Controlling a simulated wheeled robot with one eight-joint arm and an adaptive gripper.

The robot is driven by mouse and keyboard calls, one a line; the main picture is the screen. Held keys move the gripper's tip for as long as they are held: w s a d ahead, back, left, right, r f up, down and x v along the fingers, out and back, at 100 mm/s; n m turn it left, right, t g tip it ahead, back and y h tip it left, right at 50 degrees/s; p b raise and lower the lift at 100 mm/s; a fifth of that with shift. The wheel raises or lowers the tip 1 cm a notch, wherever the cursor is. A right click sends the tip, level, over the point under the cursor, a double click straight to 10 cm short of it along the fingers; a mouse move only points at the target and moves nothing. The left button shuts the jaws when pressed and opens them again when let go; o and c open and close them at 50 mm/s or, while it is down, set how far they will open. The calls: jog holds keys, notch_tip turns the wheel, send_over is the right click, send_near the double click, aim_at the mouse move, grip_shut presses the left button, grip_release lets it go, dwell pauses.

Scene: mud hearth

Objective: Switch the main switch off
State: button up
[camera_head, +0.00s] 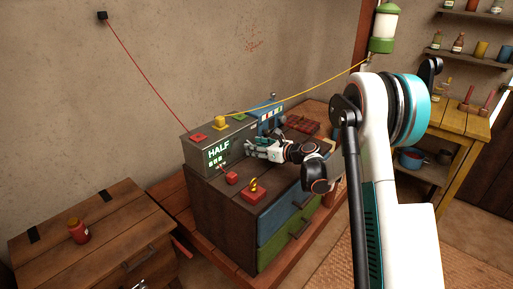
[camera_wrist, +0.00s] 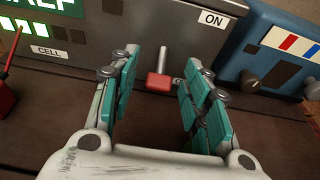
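The main switch is a metal lever with a red handle (camera_wrist: 158,81) on the front of a grey box (camera_wrist: 140,25). In the wrist view a white ON label (camera_wrist: 213,19) sits above and to its right, and the handle hangs downward. My gripper (camera_wrist: 162,62) is open, with one teal-padded finger on each side of the lever. No contact with the handle is visible. In the head view my gripper (camera_head: 250,145) is at the front of the grey box (camera_head: 190,148), which shows HALF in green, and it hides the lever.
A blue device (camera_wrist: 275,45) with a knob stands close to the right of the grey box. A red button box (camera_head: 232,178) and a red block with a yellow-striped part (camera_head: 252,194) lie on the cabinet top. Red and yellow wires run from the grey box's top.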

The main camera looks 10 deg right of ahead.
jog(key=v, duration=1.2)
